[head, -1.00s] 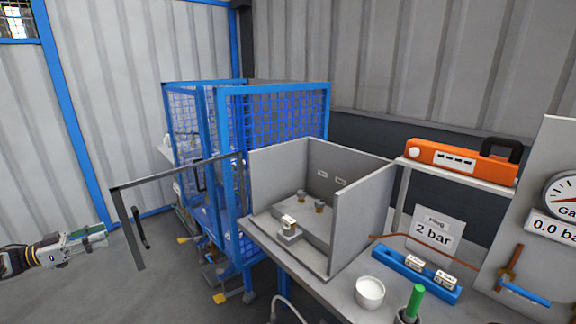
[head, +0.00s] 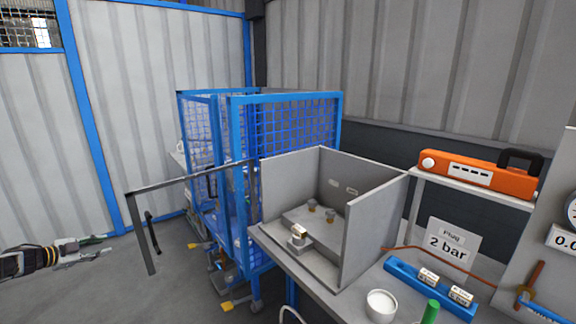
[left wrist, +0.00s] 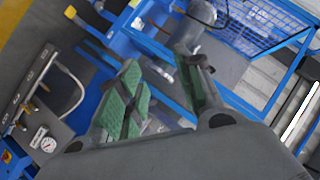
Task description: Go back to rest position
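My left gripper (head: 105,245) is at the far left of the head view, out in free air over the floor and left of the grey-barred frame. In the left wrist view its two green-padded fingers (left wrist: 162,95) stand apart, with nothing seen held between them. My right gripper is in neither view. The grey open-topped shell box (head: 375,226) stands on the bench, with a small block on a pedestal (head: 299,236) and two small brownish fittings (head: 321,211) inside.
A blue mesh cage (head: 290,130) stands behind the bench. A grey bar frame (head: 141,232) juts left from it, near my left gripper. A blue block rack (head: 400,267), white cup (head: 381,306), green-topped item (head: 431,312) and orange device (head: 476,176) are at right.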

